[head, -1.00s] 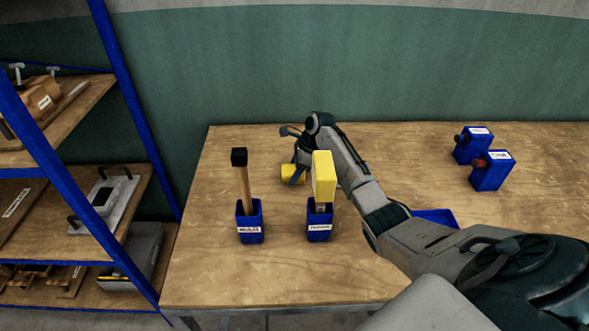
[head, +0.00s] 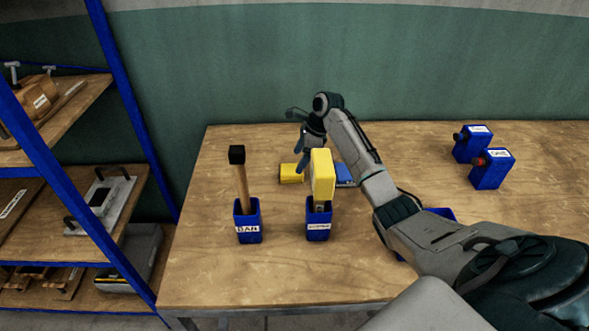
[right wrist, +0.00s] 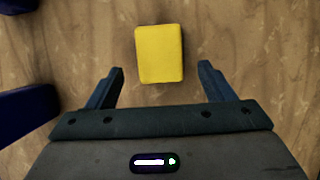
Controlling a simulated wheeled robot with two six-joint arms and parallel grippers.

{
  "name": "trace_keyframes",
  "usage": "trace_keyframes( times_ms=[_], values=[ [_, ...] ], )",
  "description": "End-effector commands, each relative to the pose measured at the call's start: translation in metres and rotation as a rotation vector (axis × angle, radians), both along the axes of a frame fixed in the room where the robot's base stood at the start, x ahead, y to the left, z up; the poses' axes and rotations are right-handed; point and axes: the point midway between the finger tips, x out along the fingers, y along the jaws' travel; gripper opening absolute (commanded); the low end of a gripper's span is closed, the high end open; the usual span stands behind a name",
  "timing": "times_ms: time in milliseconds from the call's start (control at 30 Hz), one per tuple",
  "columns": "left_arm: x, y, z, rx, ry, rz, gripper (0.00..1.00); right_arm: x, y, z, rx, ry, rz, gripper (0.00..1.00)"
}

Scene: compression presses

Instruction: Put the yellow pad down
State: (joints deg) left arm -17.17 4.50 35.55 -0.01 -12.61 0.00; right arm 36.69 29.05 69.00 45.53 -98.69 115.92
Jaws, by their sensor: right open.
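The yellow pad (head: 290,174) lies on the wooden table, behind the two blue holders. My right gripper (head: 307,164) is above and a little right of it in the head view. In the right wrist view the pad (right wrist: 160,54) lies just beyond my open fingertips (right wrist: 161,68), with bare table around it. Nothing is held between the fingers. My left gripper is not in view.
A blue holder (head: 248,228) with a black-topped wooden handle and another (head: 318,230) with a yellow-headed tool (head: 322,174) stand in front. A blue object (head: 344,175) lies partly hidden behind them. Two blue boxes (head: 473,144) (head: 491,170) stand at right. A shelf rack stands left.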

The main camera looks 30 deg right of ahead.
Motion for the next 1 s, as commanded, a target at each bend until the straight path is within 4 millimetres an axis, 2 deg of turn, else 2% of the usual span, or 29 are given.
trace_keyframes(
  times_ms=[200, 333, 500, 1000],
  values=[
    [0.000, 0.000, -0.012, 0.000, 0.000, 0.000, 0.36, -0.008, -0.014, 0.037, -0.001, -0.002, 0.001, 0.75],
    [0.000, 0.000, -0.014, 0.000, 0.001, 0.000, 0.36, -0.011, -0.018, 0.050, 0.000, 0.000, 0.000, 0.75],
    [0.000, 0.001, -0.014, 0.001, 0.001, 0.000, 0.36, -0.012, -0.020, 0.056, 0.001, 0.000, 0.000, 0.75],
    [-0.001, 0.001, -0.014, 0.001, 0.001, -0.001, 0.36, -0.012, -0.020, 0.056, 0.000, 0.001, 0.000, 0.75]
  ],
)
